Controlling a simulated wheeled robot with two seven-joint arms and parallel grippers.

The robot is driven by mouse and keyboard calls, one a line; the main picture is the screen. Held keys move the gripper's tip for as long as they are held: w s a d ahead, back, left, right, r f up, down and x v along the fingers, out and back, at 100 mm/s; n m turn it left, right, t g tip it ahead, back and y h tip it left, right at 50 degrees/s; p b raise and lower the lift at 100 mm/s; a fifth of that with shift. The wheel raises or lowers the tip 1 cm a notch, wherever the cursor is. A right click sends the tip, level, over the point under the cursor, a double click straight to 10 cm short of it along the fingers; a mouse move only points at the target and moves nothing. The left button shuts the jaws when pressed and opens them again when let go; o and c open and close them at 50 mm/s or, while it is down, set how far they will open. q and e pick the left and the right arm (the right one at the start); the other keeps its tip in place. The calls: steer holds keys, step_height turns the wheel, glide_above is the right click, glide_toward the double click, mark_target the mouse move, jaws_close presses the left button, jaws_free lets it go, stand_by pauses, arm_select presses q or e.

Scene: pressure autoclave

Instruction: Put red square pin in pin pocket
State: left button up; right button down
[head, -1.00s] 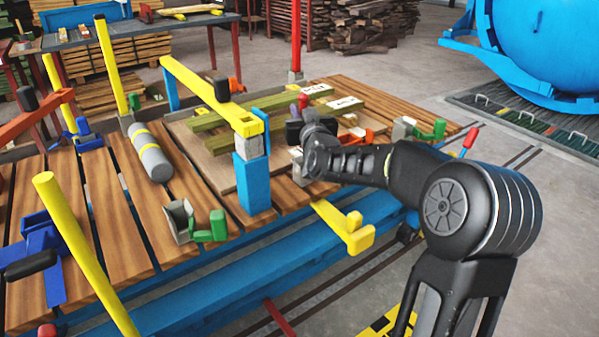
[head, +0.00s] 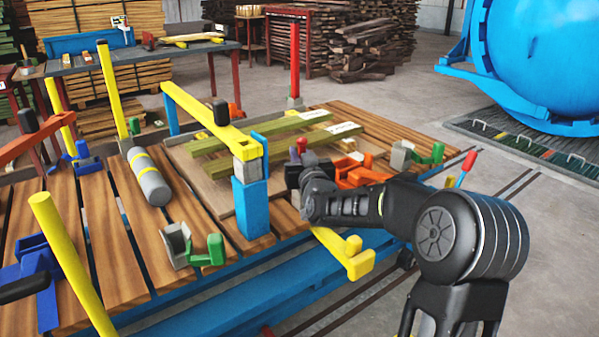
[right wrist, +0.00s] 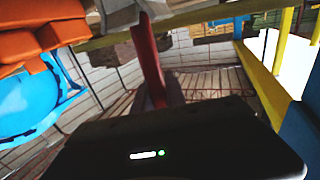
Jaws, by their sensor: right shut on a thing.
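My right gripper (head: 299,172) is over the near right part of the slatted cart, just right of the blue post. It is shut on the red square pin, whose red tip (head: 302,144) shows above the dark fingers. In the right wrist view a red bar (right wrist: 149,55) runs away from the gripper between the fingers. Most of the pin is hidden in the head view. I cannot tell for sure which part is the pin pocket; a grey bracket with a green lever (head: 178,243) stands on the near edge. My left gripper is not in view.
A yellow bar (head: 215,120) on the blue post (head: 250,200) crosses over green beams. An orange clamp (head: 357,174) is close right of the gripper. A yellow lever (head: 345,252) juts out below. A grey cylinder (head: 148,178) lies on the slats.

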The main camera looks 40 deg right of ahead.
step_height(320, 180, down, 5)
steer(key=shift+r+b, duration=0.1)
steer(key=shift+b, duration=0.5)
steer(key=shift+f, duration=0.25)
steer(key=c, duration=1.4)
jaws_free()
steer(key=shift+o, duration=0.2)
steer(key=shift+s+r, duration=0.15)
steer(key=shift+r, duration=0.05)
steer(key=p+v, duration=0.1)
steer(key=v, duration=1)
steer(key=shift+s+a, duration=0.2)
steer(key=shift+s, duration=0.15)
